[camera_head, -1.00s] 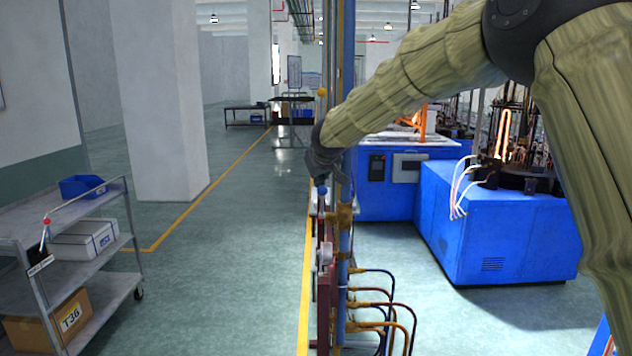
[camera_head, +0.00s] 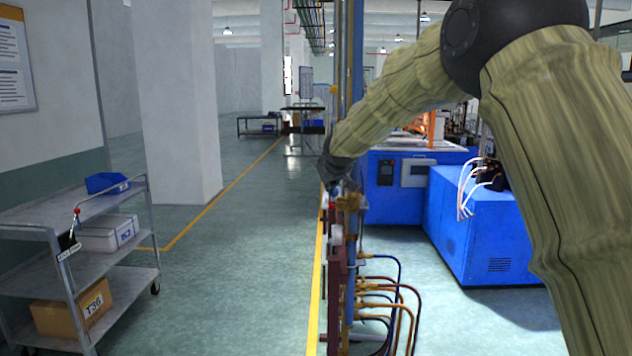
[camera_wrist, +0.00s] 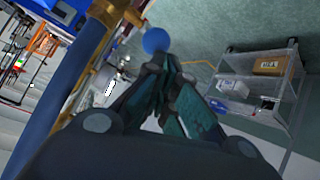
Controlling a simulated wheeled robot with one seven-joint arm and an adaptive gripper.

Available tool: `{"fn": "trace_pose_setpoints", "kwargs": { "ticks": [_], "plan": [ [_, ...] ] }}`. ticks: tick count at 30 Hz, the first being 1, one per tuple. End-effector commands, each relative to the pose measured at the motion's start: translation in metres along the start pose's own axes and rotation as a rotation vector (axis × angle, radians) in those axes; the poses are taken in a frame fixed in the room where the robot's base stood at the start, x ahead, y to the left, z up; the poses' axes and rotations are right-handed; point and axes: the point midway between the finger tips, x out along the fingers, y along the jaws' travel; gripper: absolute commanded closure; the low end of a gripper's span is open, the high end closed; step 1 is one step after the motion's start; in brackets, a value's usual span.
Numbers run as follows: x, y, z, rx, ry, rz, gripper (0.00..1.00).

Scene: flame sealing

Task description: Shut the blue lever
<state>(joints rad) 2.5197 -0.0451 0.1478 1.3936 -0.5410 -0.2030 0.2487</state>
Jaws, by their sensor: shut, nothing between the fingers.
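The blue ball knob of the lever (camera_wrist: 155,41) shows just beyond my fingertips in the wrist view. My gripper (camera_wrist: 168,62) has its fingers drawn together with nothing between them. I cannot tell whether the fingertips touch the knob. In the head view my gripper (camera_head: 334,182) is at the upright pipe stand, and only a small bit of blue shows by its tip. The lever's arm is mostly hidden there. In the wrist view a brass-coloured fitting (camera_wrist: 104,14) and a thick blue pipe (camera_wrist: 75,75) lie to the left of the knob.
The pipe stand carries brass fittings and several hoses (camera_head: 385,290) low on its right. A grey shelf cart (camera_head: 70,270) stands at left. A blue machine (camera_head: 500,240) stands at right. The floor between cart and stand is clear.

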Motion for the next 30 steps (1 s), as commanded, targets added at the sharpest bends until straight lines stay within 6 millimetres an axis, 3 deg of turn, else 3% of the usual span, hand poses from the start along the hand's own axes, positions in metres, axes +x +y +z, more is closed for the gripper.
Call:
{"fn": "trace_pose_setpoints", "kwargs": {
  "ticks": [3,12,21,30],
  "plan": [
    [0.005,-0.003,0.023,0.002,-0.005,0.004,1.00],
    [0.009,-0.008,0.056,0.007,-0.007,0.010,1.00],
    [0.016,-0.015,0.072,0.007,-0.006,0.009,1.00],
    [0.019,-0.018,0.076,0.005,-0.005,0.007,1.00]
  ]
}}
